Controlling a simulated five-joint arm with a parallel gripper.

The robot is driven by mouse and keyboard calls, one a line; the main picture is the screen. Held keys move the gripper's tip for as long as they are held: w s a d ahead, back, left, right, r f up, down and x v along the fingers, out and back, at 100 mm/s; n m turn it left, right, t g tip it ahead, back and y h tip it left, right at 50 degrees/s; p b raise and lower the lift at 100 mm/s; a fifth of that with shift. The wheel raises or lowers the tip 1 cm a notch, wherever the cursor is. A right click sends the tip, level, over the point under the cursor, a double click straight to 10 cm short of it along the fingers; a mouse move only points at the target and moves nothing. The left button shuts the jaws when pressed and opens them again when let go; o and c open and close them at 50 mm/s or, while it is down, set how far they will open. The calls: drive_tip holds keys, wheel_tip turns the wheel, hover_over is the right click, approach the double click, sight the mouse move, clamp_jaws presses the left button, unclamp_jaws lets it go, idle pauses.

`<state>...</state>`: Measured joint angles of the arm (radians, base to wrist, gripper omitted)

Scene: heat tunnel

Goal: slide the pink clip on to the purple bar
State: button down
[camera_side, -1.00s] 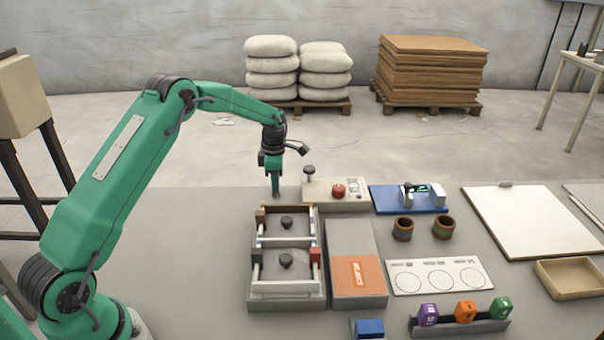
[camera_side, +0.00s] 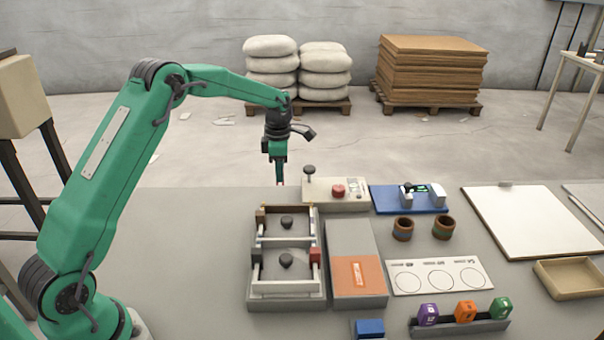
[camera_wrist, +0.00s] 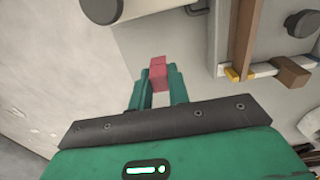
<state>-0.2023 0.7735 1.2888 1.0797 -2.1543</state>
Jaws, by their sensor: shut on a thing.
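My gripper (camera_side: 280,172) hangs in the air behind the grey fixture, at the back edge of the table. In the wrist view my gripper (camera_wrist: 159,88) is shut on the pink clip (camera_wrist: 158,70), a small reddish-pink block between the fingertips. The clip shows only as a small pink spot at the fingertips in the side view. The fixture (camera_side: 287,304) has pale rails, a brown bar at the back and two dark knobs. I cannot clearly make out a purple bar in either view. The clip is apart from the fixture.
A beige control box (camera_side: 322,191) with a red button and dark knob stands just right of my gripper. A blue device (camera_side: 390,207) is farther right. A grey box with an orange panel (camera_side: 356,272) sits beside the fixture. The table left of the fixture is clear.

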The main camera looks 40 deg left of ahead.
drive_tip(key=s+d+r, duration=0.2)
drive_tip(key=d+r, duration=0.3)
drive_tip(key=d, duration=0.3)
drive_tip(key=shift+s, duration=0.2)
drive_tip(key=shift+d+r, duration=0.1)
drive_tip(key=shift+d, duration=0.1)
wheel_tip(320, 180, up, 3)
hover_over(312, 220)
drive_tip(key=shift+r, duration=0.1)
drive_tip(key=shift+f, duration=0.2)
idle(0.5)
drive_tip(key=shift+f, duration=2.7)
drive_tip(key=shift+f, duration=1.45)
drive_tip(key=c, duration=1.3)
unclamp_jaws()
drive_tip(key=shift+f, duration=0.1)
